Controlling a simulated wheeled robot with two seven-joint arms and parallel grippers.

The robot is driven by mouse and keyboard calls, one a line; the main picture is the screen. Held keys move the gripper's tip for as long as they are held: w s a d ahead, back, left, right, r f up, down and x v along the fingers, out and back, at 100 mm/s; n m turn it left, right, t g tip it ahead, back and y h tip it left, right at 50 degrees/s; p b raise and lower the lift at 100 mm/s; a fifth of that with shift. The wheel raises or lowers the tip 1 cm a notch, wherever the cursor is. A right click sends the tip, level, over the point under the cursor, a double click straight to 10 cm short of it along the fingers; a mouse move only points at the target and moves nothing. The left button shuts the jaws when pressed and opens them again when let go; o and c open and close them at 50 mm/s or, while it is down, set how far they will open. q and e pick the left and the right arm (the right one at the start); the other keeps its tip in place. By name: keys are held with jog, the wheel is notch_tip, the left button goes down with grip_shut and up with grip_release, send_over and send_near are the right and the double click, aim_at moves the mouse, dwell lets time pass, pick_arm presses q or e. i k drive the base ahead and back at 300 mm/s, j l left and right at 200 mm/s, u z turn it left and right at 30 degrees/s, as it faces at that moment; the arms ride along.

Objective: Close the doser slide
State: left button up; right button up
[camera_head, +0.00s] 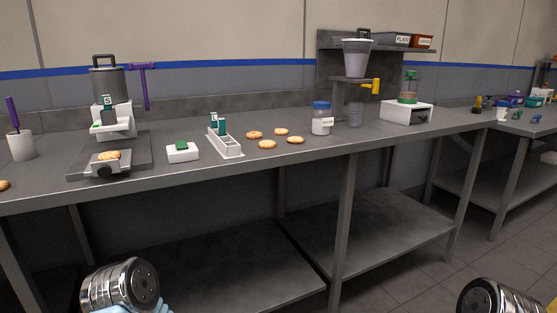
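A grey cone-shaped hopper (357,58), which looks like the doser, hangs in a dark stand at the back right of the bench. A yellow handle (371,86) sticks out to the right below it and looks like the slide's handle. How far the slide is open is too small to tell. A clear cup (355,115) stands below the hopper. Metal wrist parts of my two arms show at the bottom left and bottom right, far from the doser. The fingers of both grippers are outside the picture.
A blue-lidded jar (321,120) stands just left of the cup, and a white scale-like box (406,112) stands to its right. Several biscuits (267,144) lie left of the jar. A white rack (225,143) and a press-like machine (110,120) stand further left. The bench front (290,160) is clear.

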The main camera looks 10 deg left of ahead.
aim_at(103, 169)
jog(key=u, duration=1.3)
